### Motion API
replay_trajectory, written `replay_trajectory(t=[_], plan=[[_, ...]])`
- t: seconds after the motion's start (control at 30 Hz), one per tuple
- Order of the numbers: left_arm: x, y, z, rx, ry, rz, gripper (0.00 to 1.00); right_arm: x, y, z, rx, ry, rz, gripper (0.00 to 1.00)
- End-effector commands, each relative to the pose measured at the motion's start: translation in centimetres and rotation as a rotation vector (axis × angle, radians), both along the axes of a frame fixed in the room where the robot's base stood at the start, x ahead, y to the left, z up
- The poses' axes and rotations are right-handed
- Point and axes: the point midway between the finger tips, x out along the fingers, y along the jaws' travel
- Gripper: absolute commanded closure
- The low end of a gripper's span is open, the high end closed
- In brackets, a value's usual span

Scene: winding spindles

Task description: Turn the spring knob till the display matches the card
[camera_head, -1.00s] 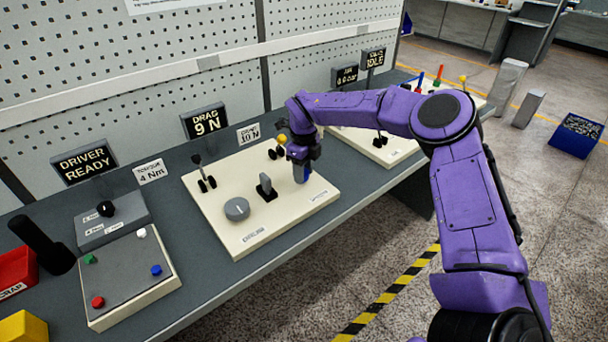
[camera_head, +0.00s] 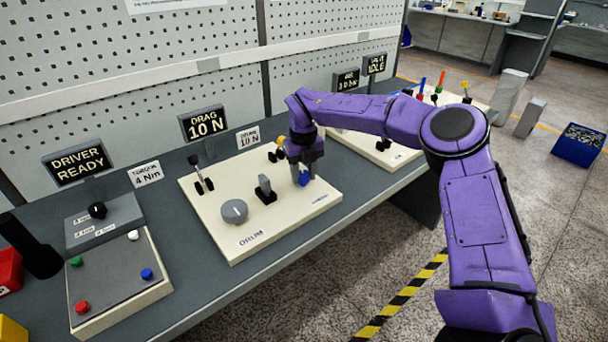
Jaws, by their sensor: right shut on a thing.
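My right gripper (camera_head: 303,170) comes down from above onto the right part of a cream panel (camera_head: 225,245). It is shut on a small blue knob, the spring knob (camera_head: 304,179), which is mostly hidden by the fingers. The drag display (camera_head: 204,124) behind the panel reads "DRAG 10 N". The card (camera_head: 248,138) to its right also appears to read 10 N. My left gripper is not in view.
The same panel holds a grey round dial (camera_head: 234,211), a dark upright lever piece (camera_head: 265,189) and a stalk (camera_head: 198,173). A button box (camera_head: 120,272) stands left. A second panel (camera_head: 365,150) lies behind my right arm.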

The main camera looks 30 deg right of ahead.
Motion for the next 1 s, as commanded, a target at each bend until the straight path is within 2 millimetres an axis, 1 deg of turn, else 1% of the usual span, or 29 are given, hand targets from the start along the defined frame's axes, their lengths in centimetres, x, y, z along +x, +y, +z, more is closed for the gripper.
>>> replay_trajectory(t=[0.47,0.5,0.53,0.57,0.87,0.97,1.0], plan=[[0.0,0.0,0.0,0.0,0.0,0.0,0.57,0.1,-0.1,0.2,-0.001,-0.006,-0.012,0.89],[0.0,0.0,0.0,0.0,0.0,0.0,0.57,0.1,-0.1,0.2,0.0,-0.006,-0.012,0.46],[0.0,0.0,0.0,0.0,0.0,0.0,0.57,0.1,-0.1,0.2,0.0,-0.006,-0.012,0.36],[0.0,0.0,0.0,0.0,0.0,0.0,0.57,0.1,-0.1,0.2,0.0,-0.005,-0.012,0.33],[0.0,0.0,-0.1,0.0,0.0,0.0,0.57,0.1,0.0,0.3,-0.001,-0.004,-0.011,0.33],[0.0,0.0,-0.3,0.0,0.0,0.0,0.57,0.1,0.0,1.6,-0.001,-0.006,-0.011,0.33],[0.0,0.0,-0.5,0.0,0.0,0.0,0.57,0.1,0.0,2.5,0.0,-0.006,-0.012,0.33]])
